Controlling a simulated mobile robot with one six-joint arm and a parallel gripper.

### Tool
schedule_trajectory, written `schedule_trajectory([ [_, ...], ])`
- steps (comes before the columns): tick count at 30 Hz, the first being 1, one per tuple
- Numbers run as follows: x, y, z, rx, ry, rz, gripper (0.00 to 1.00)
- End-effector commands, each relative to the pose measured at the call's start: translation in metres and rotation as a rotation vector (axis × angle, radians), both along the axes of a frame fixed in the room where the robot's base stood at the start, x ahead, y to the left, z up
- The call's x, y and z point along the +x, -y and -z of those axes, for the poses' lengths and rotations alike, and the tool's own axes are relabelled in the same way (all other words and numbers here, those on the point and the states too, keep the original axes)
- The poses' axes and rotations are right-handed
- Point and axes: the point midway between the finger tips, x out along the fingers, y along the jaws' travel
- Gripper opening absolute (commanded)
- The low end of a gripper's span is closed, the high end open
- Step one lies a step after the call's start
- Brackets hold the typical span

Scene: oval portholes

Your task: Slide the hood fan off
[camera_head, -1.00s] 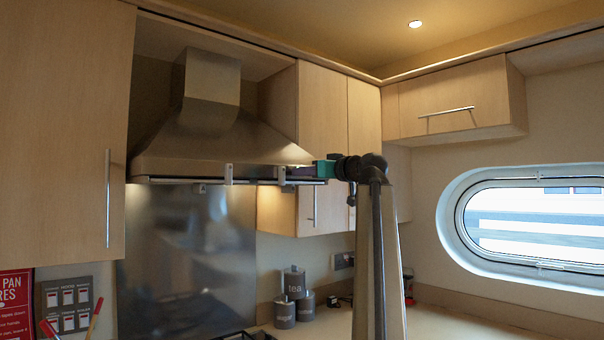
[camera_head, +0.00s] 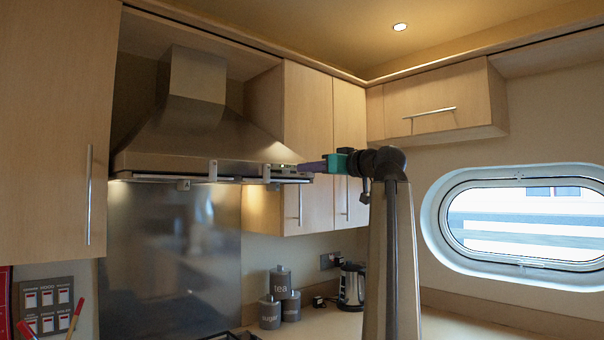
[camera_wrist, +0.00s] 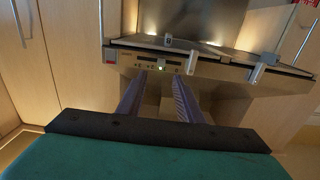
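The metal range hood (camera_head: 200,135) hangs on the wall between the wooden cabinets in the head view. Its front edge also shows in the wrist view (camera_wrist: 225,66), with a small control panel (camera_wrist: 158,65) bearing several tiny controls and a lit spot. I cannot tell which control is the fan slider or where it is set. My gripper (camera_head: 308,167) is at the right end of the hood's front edge. In the wrist view its two purple fingers (camera_wrist: 159,80) are apart with nothing between them, pointing at the panel. Whether the tips touch the hood is unclear.
Wooden cabinets (camera_head: 308,110) flank the hood, one (camera_head: 440,100) at upper right. Below, on the counter (camera_head: 310,325), are canisters (camera_head: 281,283) and a kettle (camera_head: 352,287). A bright oval porthole (camera_head: 525,222) is at right. Space in front of the hood looks free.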

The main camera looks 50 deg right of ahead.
Motion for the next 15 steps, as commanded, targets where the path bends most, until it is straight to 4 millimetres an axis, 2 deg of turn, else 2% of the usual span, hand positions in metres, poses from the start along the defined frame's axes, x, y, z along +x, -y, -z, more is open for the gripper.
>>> schedule_trajectory([
  [1, -0.009, -0.001, 0.002, -0.001, 0.000, 0.003, 0.33],
  [6, -0.031, -0.005, 0.001, -0.001, 0.001, 0.001, 0.33],
  [15, -0.045, -0.007, 0.000, -0.001, 0.000, 0.000, 0.33],
])
